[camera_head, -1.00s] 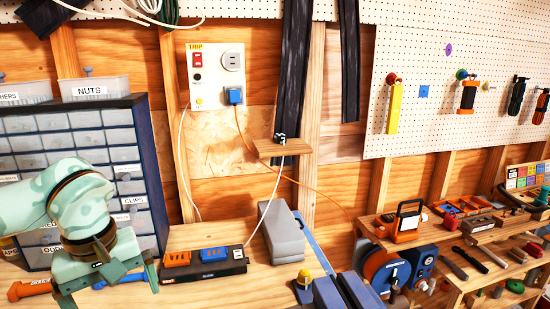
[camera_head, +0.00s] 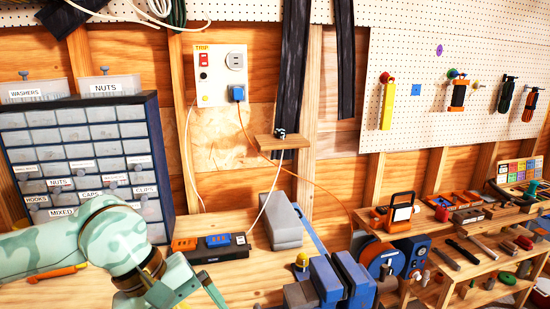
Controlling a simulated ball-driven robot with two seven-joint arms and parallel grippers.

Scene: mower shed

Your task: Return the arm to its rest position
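My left arm comes in from the left with green camouflage covers. My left gripper (camera_head: 182,295) is low in the view, in front of the workbench and below the drawer cabinet (camera_head: 164,158). Its fingers point down and are partly cut off by the bottom edge, so I cannot tell whether they are open or shut, or whether they hold anything. My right arm and gripper are not in view.
A charger block (camera_head: 218,248) with orange and blue inserts sits just right of the gripper. A grey block (camera_head: 283,226) and a blue vise (camera_head: 340,280) stand farther right. An orange-handled tool (camera_head: 58,272) lies behind my arm.

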